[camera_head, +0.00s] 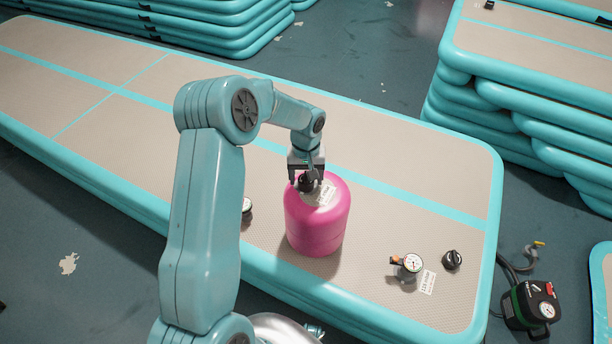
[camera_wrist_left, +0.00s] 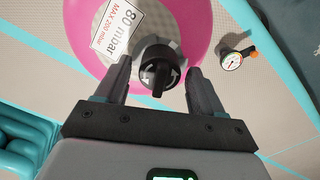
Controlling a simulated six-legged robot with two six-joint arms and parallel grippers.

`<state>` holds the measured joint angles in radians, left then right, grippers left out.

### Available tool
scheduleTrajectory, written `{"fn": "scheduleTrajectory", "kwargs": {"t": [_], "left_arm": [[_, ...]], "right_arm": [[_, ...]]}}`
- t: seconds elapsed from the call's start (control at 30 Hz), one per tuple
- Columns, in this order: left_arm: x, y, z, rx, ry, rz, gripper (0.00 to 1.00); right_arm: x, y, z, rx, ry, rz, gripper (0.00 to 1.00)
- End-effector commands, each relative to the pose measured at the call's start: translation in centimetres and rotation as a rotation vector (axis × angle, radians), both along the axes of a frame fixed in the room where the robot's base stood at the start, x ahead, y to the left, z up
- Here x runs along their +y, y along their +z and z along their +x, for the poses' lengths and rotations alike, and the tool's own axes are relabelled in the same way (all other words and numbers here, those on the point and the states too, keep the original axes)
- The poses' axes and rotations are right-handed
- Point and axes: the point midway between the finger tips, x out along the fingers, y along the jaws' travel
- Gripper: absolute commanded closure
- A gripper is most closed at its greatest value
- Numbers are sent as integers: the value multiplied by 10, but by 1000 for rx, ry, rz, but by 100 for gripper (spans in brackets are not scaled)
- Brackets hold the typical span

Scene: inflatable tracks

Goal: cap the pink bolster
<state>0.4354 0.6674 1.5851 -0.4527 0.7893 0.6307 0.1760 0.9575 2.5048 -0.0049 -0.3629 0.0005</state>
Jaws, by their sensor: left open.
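The pink bolster (camera_head: 317,228) stands upright on the inflatable track, with a white label (camera_head: 322,196) on its top. In the left wrist view its pink rim (camera_wrist_left: 88,25) surrounds a grey centre, and the label reads 80 mbar, MAX 200 mbar. A black cap (camera_wrist_left: 158,70) with white arrows is at that centre. My left gripper (camera_head: 307,180) is over the bolster's top, open, with one finger on each side of the cap and gaps showing. I cannot tell whether the cap is seated. My right gripper is not in view.
The beige track (camera_head: 400,220) has teal edges. A pressure gauge (camera_head: 409,264) and another black cap (camera_head: 452,259) are right of the bolster. A partly hidden small item (camera_head: 246,207) is left. A pump (camera_head: 532,306) is on the floor; stacked tracks (camera_head: 500,120) stand at the right.

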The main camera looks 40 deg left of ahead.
Motion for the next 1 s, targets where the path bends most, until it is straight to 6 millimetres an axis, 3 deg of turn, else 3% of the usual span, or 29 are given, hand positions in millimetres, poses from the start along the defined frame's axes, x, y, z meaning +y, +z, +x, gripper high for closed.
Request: {"fn": "scheduleTrajectory", "kwargs": {"t": [0.23,0.37,0.4,0.57,1.0], "left_arm": [[0,-1,0,0,0,0,32],[0,-1,0,0,0,0,74],[0,-1,0,0,0,0,77],[0,-2,0,0,24,0,77],[1,-3,0,-1,372,1,77]], "right_arm": [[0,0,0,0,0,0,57],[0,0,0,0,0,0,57],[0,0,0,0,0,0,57],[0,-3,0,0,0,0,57],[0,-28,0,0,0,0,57]]}}
